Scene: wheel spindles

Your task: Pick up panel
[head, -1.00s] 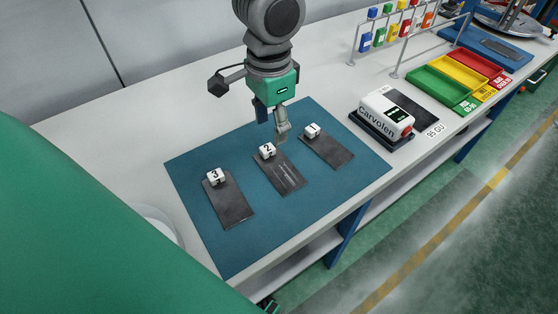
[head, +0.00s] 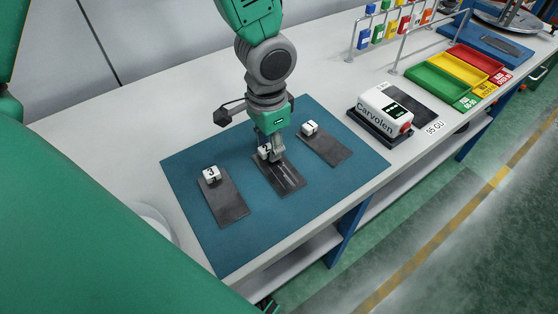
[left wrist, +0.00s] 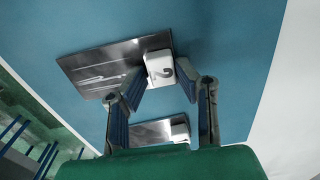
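Three dark flat panels lie on the blue mat, each with a white numbered cube at its far end: panel 3 (head: 225,205) on the left, panel 2 (head: 285,180) in the middle, panel 1 (head: 328,147) on the right. My left gripper (head: 275,156) points down at the far part of panel 2, close to cube 2 (head: 263,152), which it partly hides. In the left wrist view the fingers (left wrist: 162,93) are apart, with panel 2 (left wrist: 105,70) and its cube (left wrist: 158,68) just beyond them; contact cannot be told. My right gripper is not in view.
The blue mat (head: 215,255) lies on a white table. To the right stand a white Carvolen box (head: 384,107) and green (head: 440,82), yellow and red trays. A rack with coloured items stands behind. The mat between the panels is clear.

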